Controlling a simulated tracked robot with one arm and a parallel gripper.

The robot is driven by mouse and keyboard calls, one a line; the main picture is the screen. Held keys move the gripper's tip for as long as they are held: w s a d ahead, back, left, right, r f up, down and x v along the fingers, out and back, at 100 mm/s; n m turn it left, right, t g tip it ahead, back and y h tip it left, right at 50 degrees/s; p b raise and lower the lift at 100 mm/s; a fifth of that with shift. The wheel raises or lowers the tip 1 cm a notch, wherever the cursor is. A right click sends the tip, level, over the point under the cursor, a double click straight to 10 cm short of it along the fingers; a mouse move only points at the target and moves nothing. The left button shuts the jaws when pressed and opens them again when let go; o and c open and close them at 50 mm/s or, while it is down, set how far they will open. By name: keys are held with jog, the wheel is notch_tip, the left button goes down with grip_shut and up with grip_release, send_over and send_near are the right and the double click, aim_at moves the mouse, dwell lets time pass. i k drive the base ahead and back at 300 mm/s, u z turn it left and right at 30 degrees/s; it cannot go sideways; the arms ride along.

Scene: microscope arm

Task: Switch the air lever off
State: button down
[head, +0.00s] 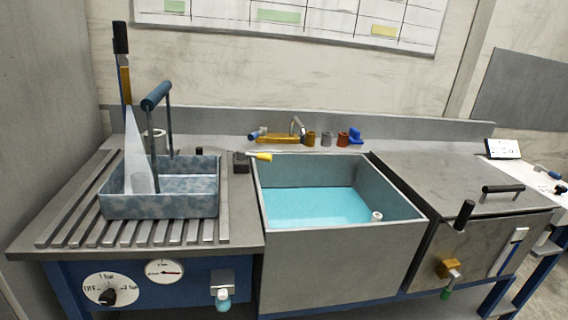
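A round white dial (112,290) is on the blue front panel below the left worktop. It is marked OFF at the left, 1 bar at the top and 2 bar at the right. A black knob or lever (108,297) sits at its middle; its pointer seems to face up toward 1 bar, but it is too small to be sure. No label reading "air" can be made out. My gripper is not in view.
A mottled blue-grey basket (160,206) with a raised handle stands on the slatted worktop (235,225). A sink of turquoise liquid (315,206) is in the middle. A grey nozzle (222,282) juts from the panel. A lidded metal box (490,240) stands at right.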

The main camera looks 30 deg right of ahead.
aim_at(240, 154)
jog(key=k, duration=0.35)
jog(key=z, duration=0.7)
jog(key=i, duration=2.1)
jog(key=u, duration=0.75)
